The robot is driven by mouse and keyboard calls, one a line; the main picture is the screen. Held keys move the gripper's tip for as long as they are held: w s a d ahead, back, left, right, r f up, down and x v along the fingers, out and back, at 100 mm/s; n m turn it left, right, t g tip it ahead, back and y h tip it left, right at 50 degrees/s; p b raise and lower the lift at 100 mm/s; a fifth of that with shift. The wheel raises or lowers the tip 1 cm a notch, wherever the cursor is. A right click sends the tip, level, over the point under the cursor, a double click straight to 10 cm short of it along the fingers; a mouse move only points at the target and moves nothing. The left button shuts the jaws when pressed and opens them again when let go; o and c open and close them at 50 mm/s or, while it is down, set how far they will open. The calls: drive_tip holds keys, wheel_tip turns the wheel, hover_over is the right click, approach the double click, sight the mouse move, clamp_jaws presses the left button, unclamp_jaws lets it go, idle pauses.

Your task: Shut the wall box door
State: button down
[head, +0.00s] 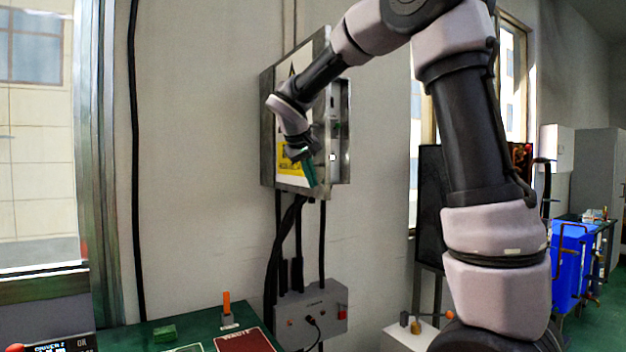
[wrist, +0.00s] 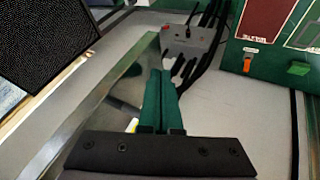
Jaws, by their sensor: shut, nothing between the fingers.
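The wall box (head: 340,140) hangs on the wall in the head view, with small parts showing inside at its right. Its door (head: 283,120) is a pale panel with a warning triangle and a yellow label, and it stands ajar. My arm hides part of the door. My gripper (head: 311,175), with green fingers, is in front of the door's lower part. Whether it touches the door cannot be told. In the wrist view my gripper (wrist: 162,75) is shut and empty, beside a long shiny metal edge that looks like part of the box or door.
A grey control box (head: 312,312) with cables sits below; it also shows in the wrist view (wrist: 187,42). A green table (head: 190,325) holds an orange-handled item (head: 227,310) and a green block (head: 165,333). Blue bin (head: 570,260) stands far right.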

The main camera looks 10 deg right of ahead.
drive_tip(key=shift+d, duration=0.25)
drive_tip(key=shift+d, duration=0.1)
